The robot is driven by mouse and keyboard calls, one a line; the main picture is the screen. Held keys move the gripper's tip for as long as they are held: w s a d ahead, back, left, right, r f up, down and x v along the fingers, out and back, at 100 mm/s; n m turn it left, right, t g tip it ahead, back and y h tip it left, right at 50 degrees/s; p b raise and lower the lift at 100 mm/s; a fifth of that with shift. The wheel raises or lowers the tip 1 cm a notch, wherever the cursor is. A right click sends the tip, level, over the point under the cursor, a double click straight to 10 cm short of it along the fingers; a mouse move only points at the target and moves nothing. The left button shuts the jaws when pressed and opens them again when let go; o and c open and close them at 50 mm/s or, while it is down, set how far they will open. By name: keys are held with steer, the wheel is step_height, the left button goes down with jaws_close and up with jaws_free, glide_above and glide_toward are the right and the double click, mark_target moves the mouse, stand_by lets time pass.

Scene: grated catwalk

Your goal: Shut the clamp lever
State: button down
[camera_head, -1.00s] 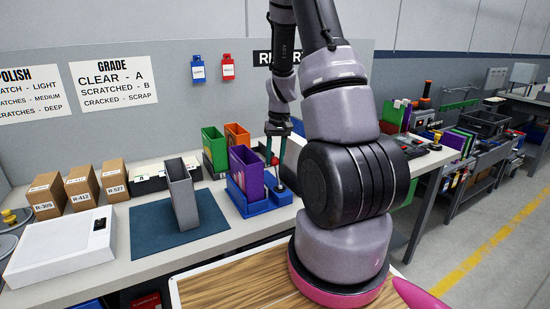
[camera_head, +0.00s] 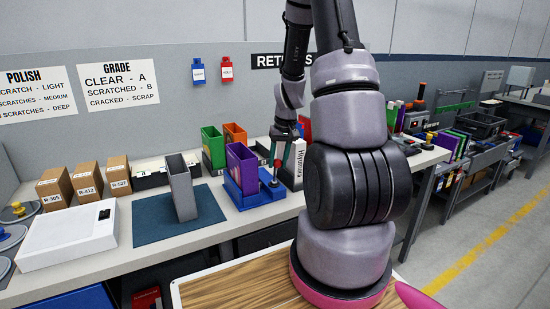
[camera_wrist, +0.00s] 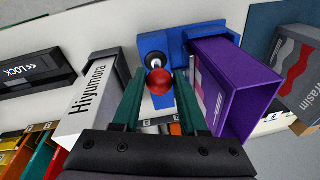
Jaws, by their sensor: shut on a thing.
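The clamp lever's red ball knob (camera_wrist: 158,83) sits between my gripper's green fingertips in the wrist view. My gripper (camera_head: 279,160) is shut on the knob, beside the blue clamp fixture (camera_head: 252,202). The fixture also shows in the wrist view (camera_wrist: 153,43), with a dark round pivot (camera_wrist: 156,60) just past the knob. A purple case (camera_head: 242,165) stands upright in the fixture, and it lies right of my fingers in the wrist view (camera_wrist: 236,85). The lever's shaft is mostly hidden, so its exact angle cannot be told.
A white Hiyumora box (camera_head: 298,165) stands close to the right of my gripper. Green (camera_head: 212,147) and orange (camera_head: 235,134) cases stand behind the fixture. A grey case (camera_head: 181,188) stands on a dark blue mat (camera_head: 150,222) to the left. The mat's front is clear.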

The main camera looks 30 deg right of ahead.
steer(key=shift+s+d+f, duration=0.1)
steer(key=shift+s+f, duration=0.15)
steer(key=shift+s, duration=0.35)
steer(key=shift+s+d+f, duration=0.1)
steer(key=shift+s+f, duration=0.15)
steer(key=shift+s, duration=0.35)
steer(key=shift+s+f, duration=0.1)
steer(key=shift+s, duration=0.05)
steer(key=shift+c, duration=2.3)
jaws_free()
steer(key=shift+d, duration=0.1)
steer(key=shift+r, duration=0.2)
step_height(320, 180, up, 10)
steer(key=s, duration=0.1)
steer(key=shift+s+d+r, duration=0.2)
steer(key=shift+d, duration=0.25)
